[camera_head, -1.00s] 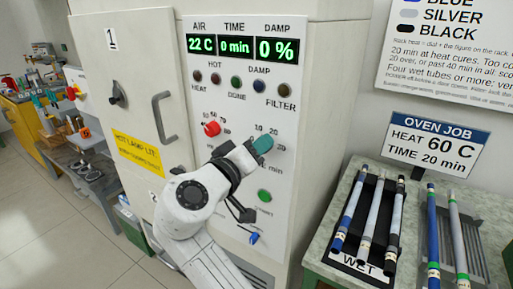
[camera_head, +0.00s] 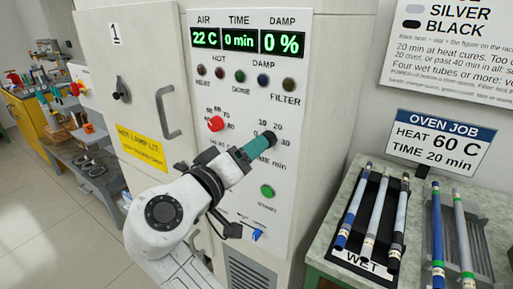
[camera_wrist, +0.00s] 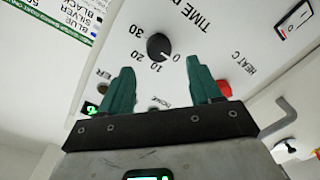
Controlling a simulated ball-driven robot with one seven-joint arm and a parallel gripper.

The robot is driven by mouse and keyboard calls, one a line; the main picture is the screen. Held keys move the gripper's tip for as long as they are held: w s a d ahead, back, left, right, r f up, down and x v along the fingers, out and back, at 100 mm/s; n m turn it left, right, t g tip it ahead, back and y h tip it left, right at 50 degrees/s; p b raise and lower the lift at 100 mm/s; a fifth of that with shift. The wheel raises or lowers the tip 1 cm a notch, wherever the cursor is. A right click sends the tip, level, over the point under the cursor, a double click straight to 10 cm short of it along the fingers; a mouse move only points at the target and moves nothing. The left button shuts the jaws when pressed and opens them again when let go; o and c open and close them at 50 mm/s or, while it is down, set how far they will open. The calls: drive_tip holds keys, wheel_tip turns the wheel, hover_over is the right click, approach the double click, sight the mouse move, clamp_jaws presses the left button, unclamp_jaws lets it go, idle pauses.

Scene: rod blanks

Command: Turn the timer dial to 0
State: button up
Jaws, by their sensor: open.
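The black timer dial (camera_head: 269,137) is on the white oven panel (camera_head: 295,110), and it also shows in the wrist view (camera_wrist: 159,47) with 0, 10, 20 and 30 around it. Its pointer mark is too small to read surely. The green time display (camera_head: 240,40) reads 0 min. My gripper (camera_head: 261,143) is in front of the dial, its teal fingers hiding part of the dial's surroundings. In the wrist view my gripper (camera_wrist: 160,66) is open and empty, with the dial beyond and between the fingertips, apart from both.
A red heat dial (camera_head: 216,124) is left of the timer dial, and a green button (camera_head: 267,191) is below. A blue switch (camera_head: 258,235) is lower on the panel. A bench at right holds a rack (camera_head: 352,262) of tubes marked WET.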

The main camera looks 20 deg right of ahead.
drive_tip(key=v, duration=0.5)
drive_tip(key=shift+s+a, duration=0.15)
drive_tip(key=shift+a, duration=0.05)
drive_tip(key=s+d+f+g+y, duration=0.25)
drive_tip(key=d+f, duration=0.25)
drive_tip(key=f, duration=0.4)
drive_tip(key=s+d+f+n+g+y, duration=0.15)
drive_tip(key=s+d+f, duration=0.25)
drive_tip(key=f, duration=0.4)
drive_tip(key=s+d+f+g+y, duration=0.25)
drive_tip(key=d+f, duration=0.25)
drive_tip(key=f, duration=0.4)
drive_tip(key=s+f+g+y, duration=0.1)
drive_tip(key=s+f+y, duration=0.1)
drive_tip(key=s+f, duration=0.2)
drive_tip(key=s+d+f+g+y, duration=0.1)
drive_tip(key=s+f, duration=0.3)
drive_tip(key=s, duration=0.7)
drive_tip(key=s+d+f+g+y+p, duration=0.1)
drive_tip(key=s+f+y, duration=0.3)
drive_tip(key=s, duration=0.4)
drive_tip(key=shift+d+m, duration=0.25)
drive_tip(key=shift+m, duration=0.1)
